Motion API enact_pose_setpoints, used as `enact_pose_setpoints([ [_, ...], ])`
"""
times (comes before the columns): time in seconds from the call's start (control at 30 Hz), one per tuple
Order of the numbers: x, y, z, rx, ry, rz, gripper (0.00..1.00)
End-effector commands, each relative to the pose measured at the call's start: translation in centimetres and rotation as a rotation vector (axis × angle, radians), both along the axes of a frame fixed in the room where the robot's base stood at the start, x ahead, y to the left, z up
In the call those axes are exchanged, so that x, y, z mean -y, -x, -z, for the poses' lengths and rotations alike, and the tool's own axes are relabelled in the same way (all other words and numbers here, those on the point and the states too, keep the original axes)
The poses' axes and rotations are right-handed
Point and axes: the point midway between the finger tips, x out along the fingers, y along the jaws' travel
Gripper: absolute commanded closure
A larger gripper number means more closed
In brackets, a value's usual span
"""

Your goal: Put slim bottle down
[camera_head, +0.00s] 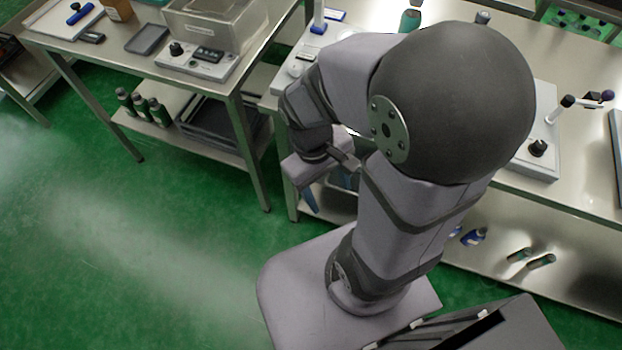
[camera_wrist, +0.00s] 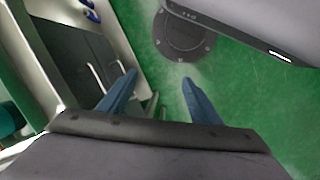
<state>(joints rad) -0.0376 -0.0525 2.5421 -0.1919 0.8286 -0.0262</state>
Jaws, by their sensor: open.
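My gripper (camera_wrist: 158,77) is open in the wrist view, its two blue fingers apart with nothing between them. In the head view a blue finger (camera_head: 309,200) shows below my wrist, beside the front of the right bench; my arm hides much around it. I cannot tell which bottle is the slim bottle. Candidates are a teal bottle (camera_head: 410,20) on the right bench top, partly hidden by my arm, and two dark bottles (camera_head: 541,261) lying on its lower shelf. Several dark green bottles (camera_head: 141,106) stand on the left bench's lower shelf.
The left bench (camera_head: 120,55) carries a clear box (camera_head: 213,22) and a control unit (camera_head: 196,60). A device with a black knob (camera_head: 538,148) stands on the right bench. A blue item (camera_head: 474,236) lies on its lower shelf. Open green floor (camera_head: 150,240) lies left of my base.

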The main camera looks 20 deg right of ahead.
Motion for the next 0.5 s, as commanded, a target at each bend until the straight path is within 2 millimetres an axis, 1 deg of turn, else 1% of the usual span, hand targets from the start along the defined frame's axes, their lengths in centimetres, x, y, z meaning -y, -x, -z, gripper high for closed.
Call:
enact_pose_setpoints([
  [0.03, -0.8, -0.8, -0.2, 0.056, -0.038, 0.059, 0.42],
  [0.1, -1.8, -1.8, -0.5, 0.112, -0.081, 0.124, 0.42],
  [0.2, -2.5, -2.6, -0.8, 0.16, -0.117, 0.182, 0.42],
  [0.3, -2.8, -3.0, -0.9, 0.179, -0.131, 0.203, 0.42],
  [0.5, -2.8, -3.0, -0.9, 0.178, -0.131, 0.203, 0.42],
])
